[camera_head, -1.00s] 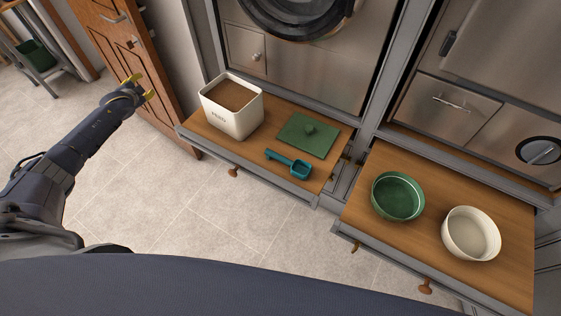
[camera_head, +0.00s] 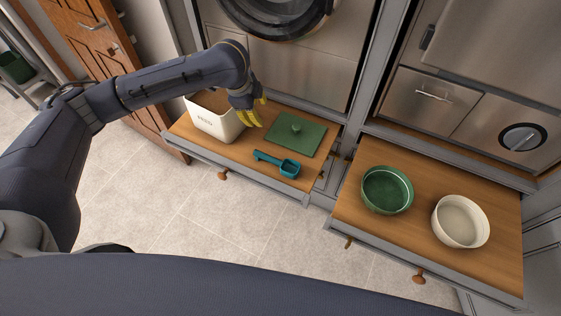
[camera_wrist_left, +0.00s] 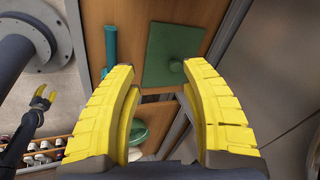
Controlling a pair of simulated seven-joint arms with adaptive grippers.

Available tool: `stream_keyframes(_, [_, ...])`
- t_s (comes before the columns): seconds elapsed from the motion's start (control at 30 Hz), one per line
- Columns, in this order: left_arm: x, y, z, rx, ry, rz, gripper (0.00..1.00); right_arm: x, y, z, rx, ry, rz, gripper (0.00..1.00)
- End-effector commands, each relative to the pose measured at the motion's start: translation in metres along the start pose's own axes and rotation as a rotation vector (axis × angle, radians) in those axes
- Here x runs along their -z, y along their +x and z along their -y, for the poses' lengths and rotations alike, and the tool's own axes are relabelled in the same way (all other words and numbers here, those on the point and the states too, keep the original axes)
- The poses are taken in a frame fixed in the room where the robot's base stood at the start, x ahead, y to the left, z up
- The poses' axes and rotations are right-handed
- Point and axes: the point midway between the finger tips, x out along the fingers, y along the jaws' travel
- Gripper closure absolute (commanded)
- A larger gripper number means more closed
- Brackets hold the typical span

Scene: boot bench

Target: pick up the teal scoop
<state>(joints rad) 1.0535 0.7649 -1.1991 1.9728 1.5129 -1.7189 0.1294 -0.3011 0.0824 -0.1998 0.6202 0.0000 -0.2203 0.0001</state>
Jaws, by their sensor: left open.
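The teal scoop (camera_head: 280,163) lies on the left wooden pull-out shelf, its handle pointing left and its cup at the right. It also shows in the left wrist view (camera_wrist_left: 111,48), left of the green lid. My left gripper (camera_head: 253,114) is open and empty above the shelf, between the white feed bin and the green lid, behind and left of the scoop. In the left wrist view its yellow fingers (camera_wrist_left: 162,88) are spread wide with nothing between them. My right gripper (camera_wrist_left: 42,99) shows small at that view's left edge, its fingers apart.
The white feed bin (camera_head: 215,122) stands left of the scoop, partly behind my left arm. The green lid (camera_head: 296,133) with a knob lies just behind the scoop. A green bowl (camera_head: 387,189) and a cream bowl (camera_head: 460,221) stand on the right shelf. Floor lies open in front.

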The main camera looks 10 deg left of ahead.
Motion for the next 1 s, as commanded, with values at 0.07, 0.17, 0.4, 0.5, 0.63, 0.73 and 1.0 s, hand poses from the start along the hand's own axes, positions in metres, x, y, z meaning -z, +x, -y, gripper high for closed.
stream_keyframes(0.07, [0.016,-0.01,-0.028,-0.055,0.099,0.022,0.54,0.0,0.0,0.0,0.0,0.0,0.0,0.56])
stream_keyframes(0.17, [0.026,-0.018,-0.056,-0.109,0.192,0.049,0.54,0.0,0.0,0.0,0.0,0.0,0.0,0.56])
stream_keyframes(0.4, [0.031,-0.024,-0.083,-0.159,0.294,0.08,0.54,0.0,0.0,0.001,0.001,0.0,0.0,0.56])
stream_keyframes(0.5, [0.03,-0.014,-0.086,-0.164,0.298,0.081,0.54,0.001,0.0,0.002,0.002,0.001,-0.001,0.56])
stream_keyframes(0.63, [0.028,0.004,-0.089,-0.165,0.296,0.081,0.54,0.002,0.0,0.004,0.004,0.001,-0.002,0.56])
stream_keyframes(0.73, [0.027,0.019,-0.091,-0.164,0.296,0.08,0.54,0.002,0.0,0.005,0.004,0.002,-0.002,0.56])
stream_keyframes(1.0, [0.023,0.062,-0.097,-0.164,0.294,0.08,0.54,0.003,0.0,0.004,0.004,0.002,-0.003,0.56])
